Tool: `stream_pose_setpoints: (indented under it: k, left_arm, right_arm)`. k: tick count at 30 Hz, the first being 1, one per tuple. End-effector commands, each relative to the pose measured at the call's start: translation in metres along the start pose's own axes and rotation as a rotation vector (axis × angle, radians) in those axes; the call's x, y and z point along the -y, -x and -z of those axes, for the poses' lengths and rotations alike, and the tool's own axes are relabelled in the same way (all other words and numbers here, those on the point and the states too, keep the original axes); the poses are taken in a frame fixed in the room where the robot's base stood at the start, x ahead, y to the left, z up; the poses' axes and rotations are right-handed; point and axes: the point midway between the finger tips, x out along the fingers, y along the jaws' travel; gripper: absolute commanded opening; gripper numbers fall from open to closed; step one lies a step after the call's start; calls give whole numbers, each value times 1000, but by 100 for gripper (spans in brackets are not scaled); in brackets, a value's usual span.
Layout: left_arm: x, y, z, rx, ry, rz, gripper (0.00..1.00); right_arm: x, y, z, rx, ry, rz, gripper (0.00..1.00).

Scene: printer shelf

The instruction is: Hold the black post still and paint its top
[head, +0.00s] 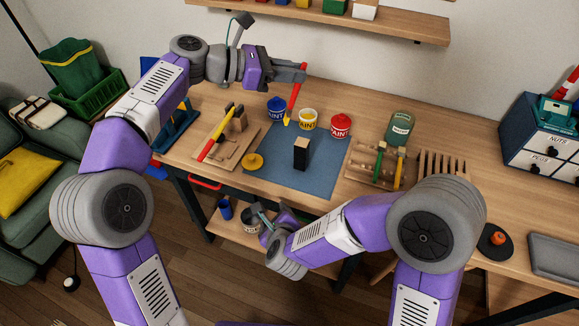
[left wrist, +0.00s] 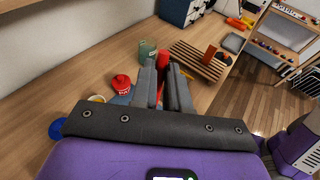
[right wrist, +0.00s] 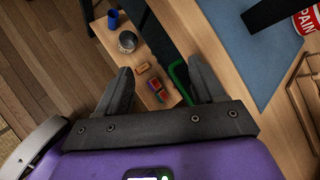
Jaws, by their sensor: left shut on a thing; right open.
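The black post (head: 300,157) stands upright on the blue mat (head: 265,165). Its sides are black and its top face is a paler, wood-like tone. My left gripper (head: 302,72) is shut on a red-handled brush (head: 294,102) whose tip is yellow. The brush hangs tip down above the back of the mat, apart from the post. Its red handle (left wrist: 162,62) shows between the fingers in the left wrist view. Behind the post stand a blue paint can (head: 276,112), a yellow one (head: 308,122) and a red one (head: 341,127). My right gripper (right wrist: 163,88) is open and empty, off the table's front edge.
A wooden board with a hammer (head: 215,140) lies left of the mat. A tool tray (head: 372,172) and a green jar (head: 399,127) stand to the right. A lower shelf (right wrist: 102,28) with a blue cup (right wrist: 112,18) and a metal can (right wrist: 127,41) is under the table.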

Motion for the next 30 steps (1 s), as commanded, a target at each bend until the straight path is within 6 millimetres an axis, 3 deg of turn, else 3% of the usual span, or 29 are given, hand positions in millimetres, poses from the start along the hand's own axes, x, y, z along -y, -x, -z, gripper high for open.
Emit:
stream_pose_setpoints:
  k: [3, 7, 12, 20, 30]
  left_arm:
    - [0, 0, 0, 0, 0, 0, 0]
    - [0, 0, 0, 0, 0, 0, 0]
    - [0, 0, 0, 0, 0, 0, 0]
    - [0, 0, 0, 0, 0, 0, 0]
    - [0, 0, 0, 0, 0, 0, 0]
  right_arm:
    - [20, 12, -34, 38, -286, 121, 68]
    - [72, 3, -53, 48, -599, 345, 68]
    - [111, 7, -64, 82, -860, 528, 68]
    - [130, 3, -64, 99, -971, 607, 68]
    - [162, -49, -52, 98, -968, 605, 68]
